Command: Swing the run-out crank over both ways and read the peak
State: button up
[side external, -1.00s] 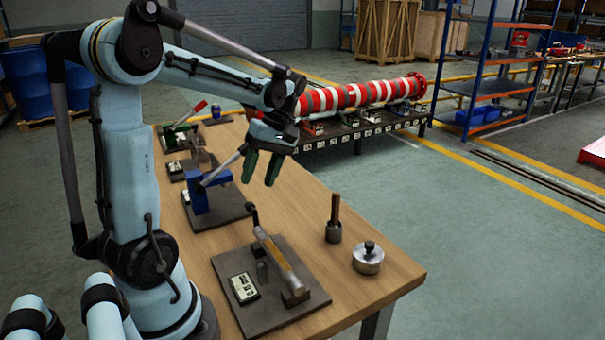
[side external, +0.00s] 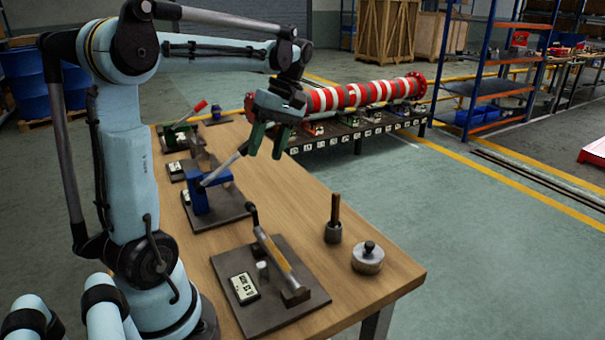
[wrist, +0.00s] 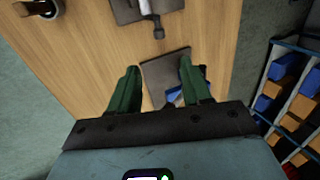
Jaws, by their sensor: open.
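A front fixture on a dark plate (side external: 290,318) holds a slanted yellow-and-grey shaft (side external: 278,256) with a dark crank-like arm (side external: 252,216) at its upper end. I take this for the run-out crank but cannot be sure. Its small readout (side external: 244,288) lies on the plate; its digits are too small to read surely. The fixture also shows at the top of the wrist view (wrist: 128,12). My gripper (side external: 266,154), with green fingers, is open and empty, above the far part of the table and apart from that crank. It also shows in the wrist view (wrist: 158,63).
A blue fixture (side external: 207,194) with a slanted grey lever (side external: 228,167) stands mid-table, its lever near my fingers. A red-handled fixture (side external: 187,116) stands farther back. A grey holder with a brown rod (side external: 334,222) and a knobbed metal weight (side external: 368,258) stand at the right. The table's right middle is clear.

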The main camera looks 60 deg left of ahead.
jog(key=s+t, duration=0.5)
jog(key=s, duration=0.1)
jog(key=shift+w+f, duration=0.2)
jog(key=shift+f, duration=2.6)
jog(key=shift+w+f, duration=0.15)
jog(key=shift+f, duration=2.65)
grip_shut()
